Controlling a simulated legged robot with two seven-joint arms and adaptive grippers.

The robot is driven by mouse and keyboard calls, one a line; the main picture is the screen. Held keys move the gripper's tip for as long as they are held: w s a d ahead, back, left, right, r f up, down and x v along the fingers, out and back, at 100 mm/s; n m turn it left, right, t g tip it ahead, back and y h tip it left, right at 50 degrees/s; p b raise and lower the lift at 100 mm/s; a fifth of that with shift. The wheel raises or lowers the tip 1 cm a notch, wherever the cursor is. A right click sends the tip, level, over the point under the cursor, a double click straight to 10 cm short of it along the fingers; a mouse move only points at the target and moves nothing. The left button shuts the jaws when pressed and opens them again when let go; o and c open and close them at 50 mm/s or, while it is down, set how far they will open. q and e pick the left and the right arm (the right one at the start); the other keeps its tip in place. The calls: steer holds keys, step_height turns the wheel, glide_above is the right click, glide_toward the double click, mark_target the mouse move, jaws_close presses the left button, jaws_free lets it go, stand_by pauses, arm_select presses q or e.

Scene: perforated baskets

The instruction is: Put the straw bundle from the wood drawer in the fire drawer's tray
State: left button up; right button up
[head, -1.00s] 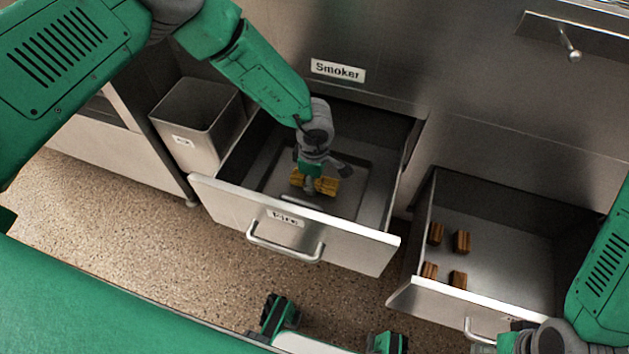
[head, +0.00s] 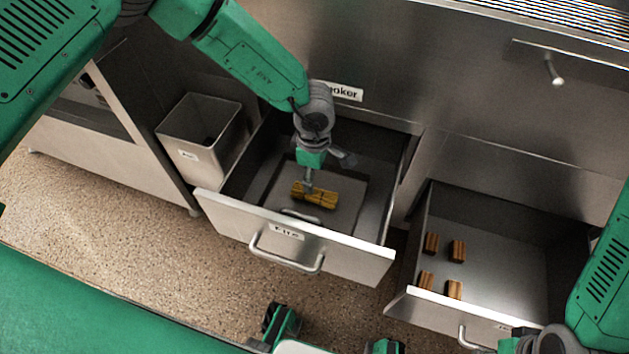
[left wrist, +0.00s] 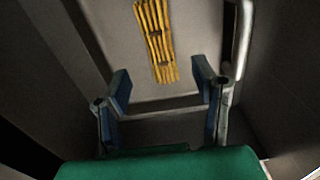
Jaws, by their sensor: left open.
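The yellow straw bundle (head: 320,195) lies in the tray (head: 346,218) inside the open drawer labelled Fire (head: 375,264). My left gripper (head: 309,181) is open, pointing down just above the bundle; in the head view one finger overlaps the bundle's left part. In the left wrist view the open fingers (left wrist: 162,85) have nothing between them, and the bundle (left wrist: 155,40) lies beyond the tips, apart from them. My right gripper (head: 512,346) shows only partly at the bottom right edge; its jaws are hidden.
The open drawer on the right (head: 500,262) holds several brown wood pieces (head: 457,251). A grey bin (head: 200,140) stands left of the Fire drawer. The Fire drawer's front wall and handle (head: 285,258) stick out toward me. Speckled floor lies in front.

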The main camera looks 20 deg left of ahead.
arm_select(q)
steer(key=shift+r+p, duration=0.35)
steer(key=shift+r, duration=1.15)
